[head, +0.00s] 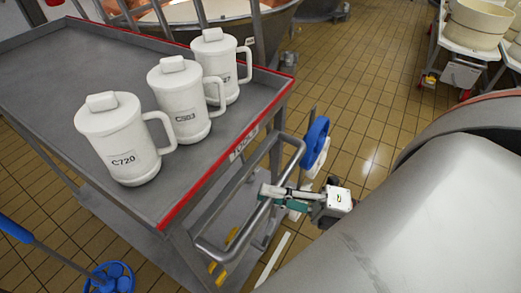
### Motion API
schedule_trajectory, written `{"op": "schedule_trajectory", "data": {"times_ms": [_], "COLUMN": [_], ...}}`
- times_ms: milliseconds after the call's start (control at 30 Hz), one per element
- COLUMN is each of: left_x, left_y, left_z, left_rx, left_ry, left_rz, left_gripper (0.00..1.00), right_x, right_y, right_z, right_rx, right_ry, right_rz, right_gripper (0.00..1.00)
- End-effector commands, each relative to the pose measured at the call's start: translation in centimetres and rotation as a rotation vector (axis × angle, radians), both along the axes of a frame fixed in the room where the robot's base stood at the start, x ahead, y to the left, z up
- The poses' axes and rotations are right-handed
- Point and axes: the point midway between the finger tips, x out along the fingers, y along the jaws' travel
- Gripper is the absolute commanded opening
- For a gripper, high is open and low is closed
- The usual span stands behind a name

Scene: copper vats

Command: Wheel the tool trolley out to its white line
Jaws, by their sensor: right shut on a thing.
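The tool trolley (50,68) has a grey top with a red rim and a "TOOLS" label, and fills the left of the head view. Its tubular metal handle (218,253) sticks out from the end nearest me. My right gripper (272,193) is shut on the handle's outer bar. A white line (273,259) shows on the floor just beyond the handle, partly hidden. My left gripper is not in view.
Three lidded white jugs, C720 (118,145), C503 (178,100) and a third (215,65), stand on the trolley. A blue-headed tool (315,143) stands beside the handle. Another blue tool (112,277) is at lower left. Tiled floor (350,100) is clear beyond.

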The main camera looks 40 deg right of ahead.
Motion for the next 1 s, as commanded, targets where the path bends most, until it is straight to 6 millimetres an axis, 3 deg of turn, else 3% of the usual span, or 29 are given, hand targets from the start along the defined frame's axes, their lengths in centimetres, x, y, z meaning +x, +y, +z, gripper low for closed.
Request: {"op": "schedule_trajectory", "data": {"times_ms": [567,600,633,1000], "left_x": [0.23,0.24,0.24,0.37], "left_y": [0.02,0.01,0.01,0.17], "left_z": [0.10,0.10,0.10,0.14], "left_rx": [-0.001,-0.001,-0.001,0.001], "left_ry": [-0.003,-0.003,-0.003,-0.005], "left_rz": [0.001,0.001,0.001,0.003], "left_gripper": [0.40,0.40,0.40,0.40], "right_x": [-0.77,-0.76,-0.76,-0.75], "right_y": [-0.35,-0.34,-0.34,-0.33], "right_z": [-0.03,-0.03,-0.03,0.00], "right_rx": [-0.001,-0.001,-0.001,-0.001], "right_ry": [0.000,0.000,-0.001,-0.001], "right_rz": [0.000,0.000,0.000,0.000], "right_gripper": [0.00,0.23,0.31,0.33]}}
